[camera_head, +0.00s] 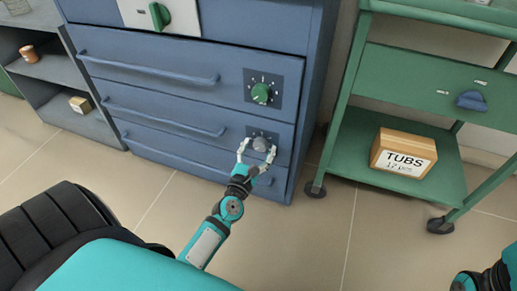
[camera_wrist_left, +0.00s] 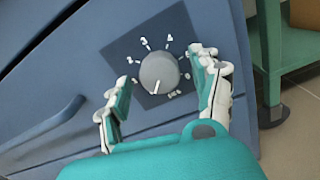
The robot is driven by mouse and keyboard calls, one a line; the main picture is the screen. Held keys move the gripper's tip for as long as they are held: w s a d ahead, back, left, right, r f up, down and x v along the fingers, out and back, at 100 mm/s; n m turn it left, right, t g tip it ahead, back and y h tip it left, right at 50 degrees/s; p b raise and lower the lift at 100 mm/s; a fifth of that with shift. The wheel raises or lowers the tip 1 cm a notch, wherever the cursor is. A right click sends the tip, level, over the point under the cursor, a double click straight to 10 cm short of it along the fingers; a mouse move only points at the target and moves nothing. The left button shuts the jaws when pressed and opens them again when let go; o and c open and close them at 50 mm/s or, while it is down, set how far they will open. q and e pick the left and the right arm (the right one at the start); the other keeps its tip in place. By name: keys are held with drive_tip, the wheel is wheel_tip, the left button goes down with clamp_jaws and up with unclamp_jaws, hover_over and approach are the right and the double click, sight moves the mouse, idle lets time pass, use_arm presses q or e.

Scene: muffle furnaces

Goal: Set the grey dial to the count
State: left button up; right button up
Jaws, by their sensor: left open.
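The grey dial (camera_head: 261,144) sits on a dark square plate low on the right side of the blue cabinet. In the left wrist view the dial (camera_wrist_left: 159,73) is round with a white pointer line toward its lower left. Marks and numbers ring it; a 3 and a 4 show above it. My left gripper (camera_head: 257,148) is open, its fingers on either side of the dial. In the left wrist view the left gripper (camera_wrist_left: 160,85) has its fingers apart, with gaps to the dial. A box labelled "TUBS 12 pcs" (camera_head: 403,155) sits on the green cart's lower shelf.
A green dial (camera_head: 261,93) is above the grey one, and a larger green knob (camera_head: 159,16) is at the cabinet top. Drawer handles (camera_head: 165,123) stick out to the left. The green cart (camera_head: 350,150) stands close on the right. Tiled floor (camera_head: 310,235) is clear in front.

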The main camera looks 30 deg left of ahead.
use_arm(q)
drive_tip(key=shift+w+a, duration=0.1)
drive_tip(key=shift+w, duration=0.25)
drive_tip(key=c, duration=1.2)
